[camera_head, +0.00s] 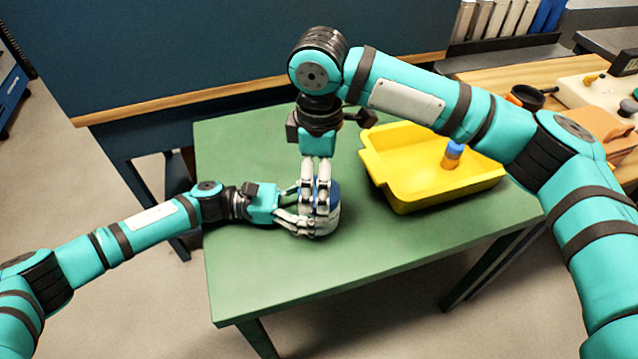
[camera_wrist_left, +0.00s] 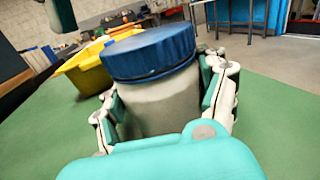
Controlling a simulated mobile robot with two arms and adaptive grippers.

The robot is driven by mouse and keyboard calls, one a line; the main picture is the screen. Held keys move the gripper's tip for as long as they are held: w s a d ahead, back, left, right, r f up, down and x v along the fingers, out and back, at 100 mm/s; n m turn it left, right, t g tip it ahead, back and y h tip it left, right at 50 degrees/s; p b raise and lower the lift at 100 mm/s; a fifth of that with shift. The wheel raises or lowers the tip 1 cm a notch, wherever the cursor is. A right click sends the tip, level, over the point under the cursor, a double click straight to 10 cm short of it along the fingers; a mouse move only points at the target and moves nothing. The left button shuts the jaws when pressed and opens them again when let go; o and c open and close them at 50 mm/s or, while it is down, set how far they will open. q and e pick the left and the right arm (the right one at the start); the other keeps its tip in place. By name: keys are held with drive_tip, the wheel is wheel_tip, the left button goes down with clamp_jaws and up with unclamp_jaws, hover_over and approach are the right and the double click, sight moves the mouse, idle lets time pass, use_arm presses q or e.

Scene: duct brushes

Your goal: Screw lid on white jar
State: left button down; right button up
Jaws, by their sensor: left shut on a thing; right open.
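The white jar (camera_head: 331,221) stands on the green table. In the left wrist view the jar (camera_wrist_left: 160,107) is upright, with the ribbed blue lid (camera_wrist_left: 150,54) sitting on its top. I cannot tell how tightly the lid is seated. The lid (camera_head: 335,193) is partly hidden by fingers in the head view. My left gripper (camera_head: 306,222) is shut on the jar's body from the left, with fingers on both sides. My right gripper (camera_head: 318,197) is open and points down over the lid. In the left wrist view no right fingers show around the lid.
A yellow bin (camera_head: 415,195) with an orange-and-blue bottle (camera_head: 452,155) in it stands to the right on the green table (camera_head: 270,283). The front of the table is clear. A wooden bench (camera_head: 500,80) with other items is behind at the right.

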wheel_tip(320, 180, up, 9)
idle(0.3)
use_arm(q)
unclamp_jaws()
drive_tip(key=a, duration=1.2)
drive_tip(key=shift+w, duration=0.3)
